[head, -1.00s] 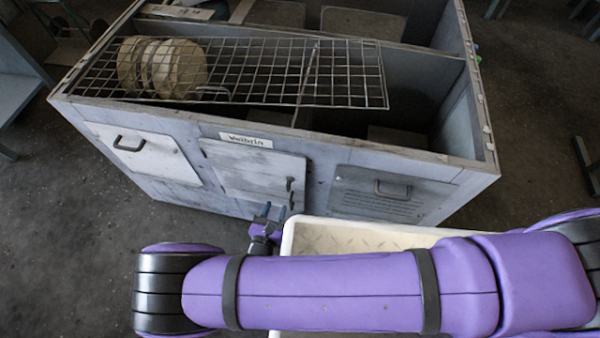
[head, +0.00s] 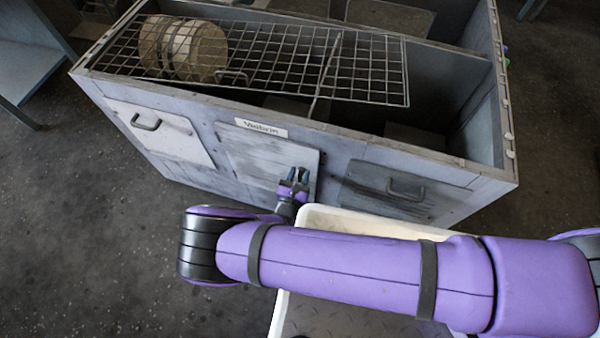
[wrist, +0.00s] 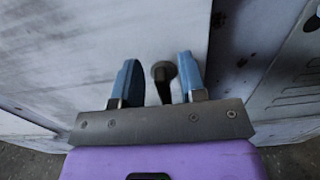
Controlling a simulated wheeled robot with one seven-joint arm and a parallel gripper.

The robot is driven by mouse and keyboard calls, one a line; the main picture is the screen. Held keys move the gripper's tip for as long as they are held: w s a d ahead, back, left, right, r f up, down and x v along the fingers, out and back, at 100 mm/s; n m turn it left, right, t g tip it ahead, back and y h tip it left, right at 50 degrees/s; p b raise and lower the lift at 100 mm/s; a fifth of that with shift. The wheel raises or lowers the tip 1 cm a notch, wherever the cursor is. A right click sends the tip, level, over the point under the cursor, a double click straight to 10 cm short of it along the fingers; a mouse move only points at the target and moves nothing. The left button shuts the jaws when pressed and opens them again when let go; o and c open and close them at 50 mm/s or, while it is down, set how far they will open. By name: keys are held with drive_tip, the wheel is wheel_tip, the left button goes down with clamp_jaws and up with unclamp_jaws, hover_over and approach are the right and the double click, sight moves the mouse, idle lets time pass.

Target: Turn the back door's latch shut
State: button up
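The middle door (head: 255,155) is a pale, scuffed panel in the front wall of the grey housing, below a small label. Its dark latch shows in the wrist view (wrist: 163,72), with a round head and a short arm pointing down in the picture. My gripper (head: 298,174) is at the door's right side and hides the latch in the head view. In the wrist view my gripper (wrist: 160,70) is open, with one blue finger on each side of the latch. The latch is nearer the right finger; I cannot tell if they touch.
A dark strip (wrist: 238,45) runs beside the door's right edge. Handled panels flank it at left (head: 160,135) and right (head: 385,190). A cream tray (head: 320,217) is partly behind my arm.

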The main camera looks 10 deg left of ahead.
drive_tip(key=shift+w, duration=0.35)
clamp_jaws()
